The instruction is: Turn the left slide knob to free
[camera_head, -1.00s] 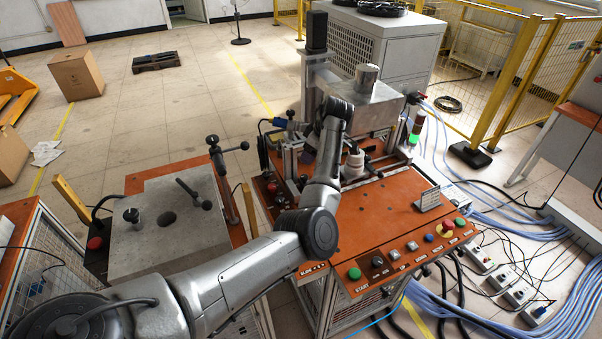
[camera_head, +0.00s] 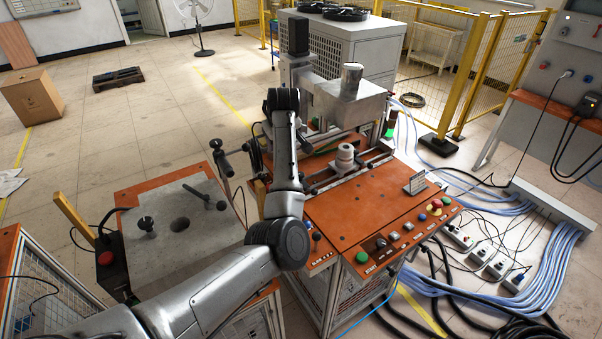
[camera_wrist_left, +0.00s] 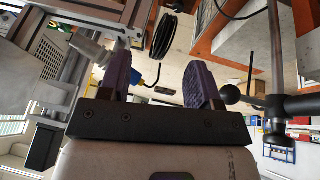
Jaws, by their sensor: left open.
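My left gripper (camera_wrist_left: 160,90) is open in the left wrist view, with two purple-grey finger pads apart and nothing held between them. In the head view my left forearm covers the machine's left side and hides the gripper. A black ball-ended lever (camera_wrist_left: 231,94) is just right of the right finger in the wrist view; I cannot tell whether they touch. The orange machine panel (camera_head: 370,215) carries a label reading like "SLIDE" at its left front corner. A small dark knob (camera_head: 316,237) stands near it. I cannot tell for certain which knob is the left slide knob.
A row of buttons, including a green one (camera_head: 362,257), lines the panel's front. A metal block (camera_head: 345,105) stands at the machine's back. Cables (camera_head: 550,270) cover the floor at right.

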